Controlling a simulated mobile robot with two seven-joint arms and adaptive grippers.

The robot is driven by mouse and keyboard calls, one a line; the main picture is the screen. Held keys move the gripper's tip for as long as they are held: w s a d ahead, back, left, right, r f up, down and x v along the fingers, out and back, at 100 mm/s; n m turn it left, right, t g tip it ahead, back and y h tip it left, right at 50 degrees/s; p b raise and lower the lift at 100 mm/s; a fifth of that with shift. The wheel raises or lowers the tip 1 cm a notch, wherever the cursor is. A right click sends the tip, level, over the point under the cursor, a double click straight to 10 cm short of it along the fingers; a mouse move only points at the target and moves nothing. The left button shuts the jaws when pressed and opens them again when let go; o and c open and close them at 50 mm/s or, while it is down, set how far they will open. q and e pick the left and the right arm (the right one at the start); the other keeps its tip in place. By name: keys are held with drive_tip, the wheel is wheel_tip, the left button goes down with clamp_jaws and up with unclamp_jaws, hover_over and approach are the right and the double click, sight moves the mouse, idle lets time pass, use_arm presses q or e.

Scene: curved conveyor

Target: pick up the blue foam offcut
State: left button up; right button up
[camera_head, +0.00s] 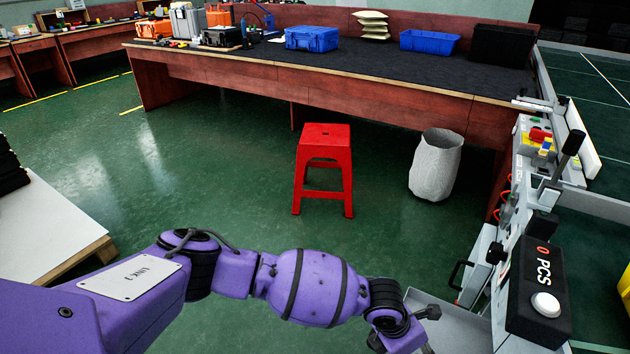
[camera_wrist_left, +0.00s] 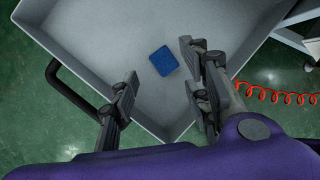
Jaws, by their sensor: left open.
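The blue foam offcut (camera_wrist_left: 164,61) is a small blue square lying in a grey tray (camera_wrist_left: 95,40) in the left wrist view. My left gripper (camera_wrist_left: 160,90) is open, with one finger on each side of the picture and the offcut beyond the fingertips, nearer the right finger. Nothing is between the fingers. In the head view my purple left arm reaches to the right, its gripper cut off at the bottom edge over the grey tray (camera_head: 450,325). The offcut is not visible in the head view. My right gripper is not in view.
A black counter box (camera_head: 540,290) and machine stand at the right of the tray. A red stool (camera_head: 324,165) and a grey bin (camera_head: 436,164) stand on the green floor. A red coiled cable (camera_wrist_left: 275,95) hangs to the right of the gripper. A long workbench (camera_head: 330,80) is behind.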

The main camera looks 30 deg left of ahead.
use_arm(q)
drive_tip(key=x, duration=0.2)
drive_tip(key=b+x, duration=0.1)
drive_tip(key=shift+w+d+f, duration=0.25)
drive_tip(key=shift+w+f, duration=0.05)
drive_tip(key=shift+f, duration=0.1)
drive_tip(key=c, duration=0.7)
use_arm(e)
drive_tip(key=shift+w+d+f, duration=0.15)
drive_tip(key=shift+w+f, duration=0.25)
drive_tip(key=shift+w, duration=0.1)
